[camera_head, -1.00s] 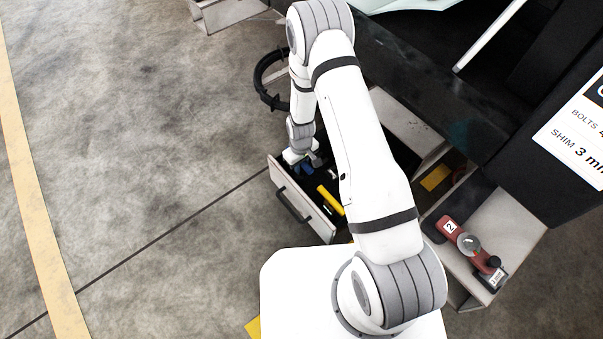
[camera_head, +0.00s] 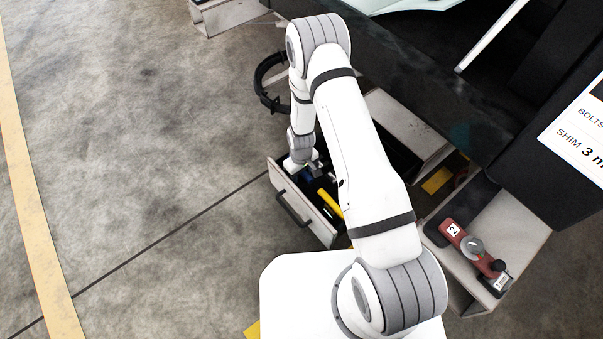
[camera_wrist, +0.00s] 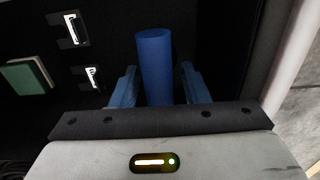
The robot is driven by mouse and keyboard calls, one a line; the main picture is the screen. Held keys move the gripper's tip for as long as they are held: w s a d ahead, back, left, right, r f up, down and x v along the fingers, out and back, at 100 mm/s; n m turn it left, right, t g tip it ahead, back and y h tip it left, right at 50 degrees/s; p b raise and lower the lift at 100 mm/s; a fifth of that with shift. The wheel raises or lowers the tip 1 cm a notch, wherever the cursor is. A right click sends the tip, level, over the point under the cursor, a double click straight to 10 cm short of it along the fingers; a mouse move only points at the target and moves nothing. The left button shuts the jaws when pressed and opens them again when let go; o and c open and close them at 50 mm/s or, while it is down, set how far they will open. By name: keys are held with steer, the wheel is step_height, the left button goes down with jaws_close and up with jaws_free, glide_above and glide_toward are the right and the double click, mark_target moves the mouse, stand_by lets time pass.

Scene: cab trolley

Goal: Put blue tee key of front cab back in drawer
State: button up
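The blue tee key (camera_wrist: 156,65) shows in the wrist view as a blue cylinder standing between the two blue fingers of my gripper (camera_wrist: 159,80). The fingers are apart, with a dark gap visible between the key and the right finger. The left finger is very close to the key; I cannot tell if it touches. The key's lower end is hidden by my gripper. In the head view my gripper is down in the open drawer (camera_head: 318,225), at its left end, where a small blue patch shows. I cannot tell whether that patch is key or finger.
A yellow-handled item (camera_head: 328,199) lies in the drawer beside my gripper. In the wrist view a green block (camera_wrist: 25,77) and light-coloured fittings lie on the dark surface at left. A red tool (camera_head: 467,243) lies on a grey box at right. Floor at left is clear.

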step_height(320, 180, up, 13)
steer(key=p, duration=0.4)
steer(key=shift+f+p, duration=0.15)
steer(key=shift+p, duration=0.15)
steer(key=s+d+r+m, duration=0.2)
steer(key=d+r, duration=0.1)
steer(key=r, duration=0.8)
steer(key=s+d+r+m, duration=0.1)
steer(key=s+d+r, duration=0.2)
steer(key=r, duration=0.9)
steer(key=s+d+r+m, duration=0.2)
steer(key=s+r, duration=0.4)
steer(key=s, duration=0.2)
steer(key=s+d+r+m+t, duration=0.1)
steer(key=s+d+r, duration=0.1)
steer(key=s+r, duration=0.5)
steer(key=shift+s+d+r+m, duration=0.15)
steer(key=shift+s+d+m, duration=0.25)
steer(key=shift+s, duration=0.25)
steer(key=shift+r, duration=0.1)
